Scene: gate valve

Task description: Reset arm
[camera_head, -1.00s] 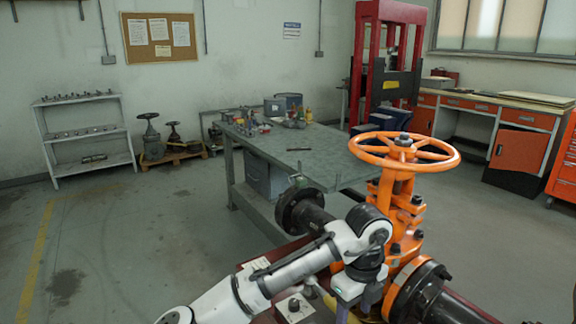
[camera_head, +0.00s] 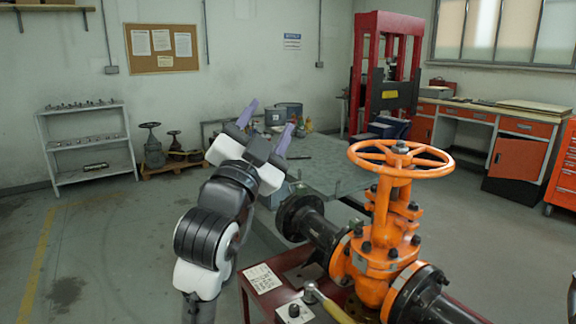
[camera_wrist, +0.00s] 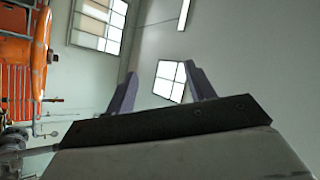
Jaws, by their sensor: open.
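My gripper (camera_head: 264,124) is raised in the middle of the head view, left of the valve. Its two purple fingers are spread apart with nothing between them. My arm rises from the bottom of the head view and covers part of the floor and workbench.
A dark red stand (camera_head: 262,286) with a yellow-handled lever (camera_head: 328,303) is below the valve. A green workbench (camera_head: 325,160) with small items is behind my gripper. A white shelf (camera_head: 92,168) stands at the left. The floor at the lower left is free.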

